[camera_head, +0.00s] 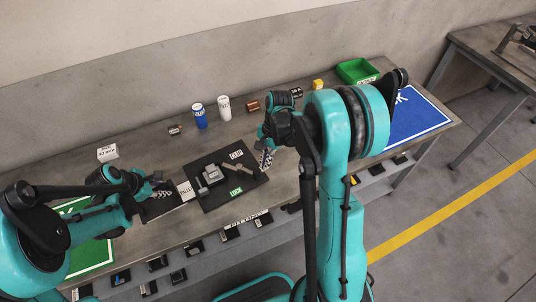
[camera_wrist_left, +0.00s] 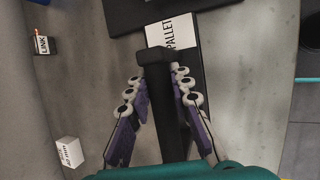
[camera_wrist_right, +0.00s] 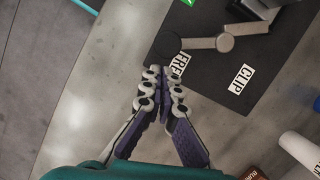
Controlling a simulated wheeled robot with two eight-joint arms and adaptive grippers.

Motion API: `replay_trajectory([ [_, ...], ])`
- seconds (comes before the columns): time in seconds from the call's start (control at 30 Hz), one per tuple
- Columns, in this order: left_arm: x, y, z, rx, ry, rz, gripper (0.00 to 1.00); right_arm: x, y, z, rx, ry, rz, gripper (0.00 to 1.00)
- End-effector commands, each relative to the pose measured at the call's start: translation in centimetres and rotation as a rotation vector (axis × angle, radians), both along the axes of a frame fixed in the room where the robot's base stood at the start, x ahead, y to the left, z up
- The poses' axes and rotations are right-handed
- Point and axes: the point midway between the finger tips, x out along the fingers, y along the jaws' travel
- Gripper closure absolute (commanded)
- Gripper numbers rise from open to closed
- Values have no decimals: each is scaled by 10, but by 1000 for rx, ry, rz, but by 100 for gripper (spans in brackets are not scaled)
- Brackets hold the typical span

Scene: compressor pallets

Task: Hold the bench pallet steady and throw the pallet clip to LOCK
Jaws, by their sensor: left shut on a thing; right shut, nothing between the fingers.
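The bench pallet (camera_head: 207,204) is a dark plate on the bench, with a white PALLET label (camera_wrist_left: 180,32) at its left end. My left gripper (camera_head: 160,191) is shut on the pallet's dark bar-like handle (camera_wrist_left: 155,62). The pallet clip (camera_wrist_right: 205,43) is a grey jointed lever on the plate; its round end lies beside the white FREE label (camera_wrist_right: 178,66). The green LOCK label (camera_head: 236,191) is at the plate's front edge. My right gripper (camera_wrist_right: 160,75) is shut and empty, close to the lever's round end; I cannot tell whether they touch.
A blue can (camera_head: 199,117), a white can (camera_head: 224,108) and small brown parts stand behind the pallet. A green bin (camera_head: 357,71) is at the back right, a blue mat (camera_head: 415,118) at the right and a green mat (camera_head: 92,256) at the left.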

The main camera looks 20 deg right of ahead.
Motion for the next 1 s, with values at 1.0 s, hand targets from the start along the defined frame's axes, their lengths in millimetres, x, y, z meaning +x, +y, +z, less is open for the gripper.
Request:
replay_trajectory([
  [1.0,-1,0,-1,0,3,0,100,-9,11,0,0,0,-84,100],
])
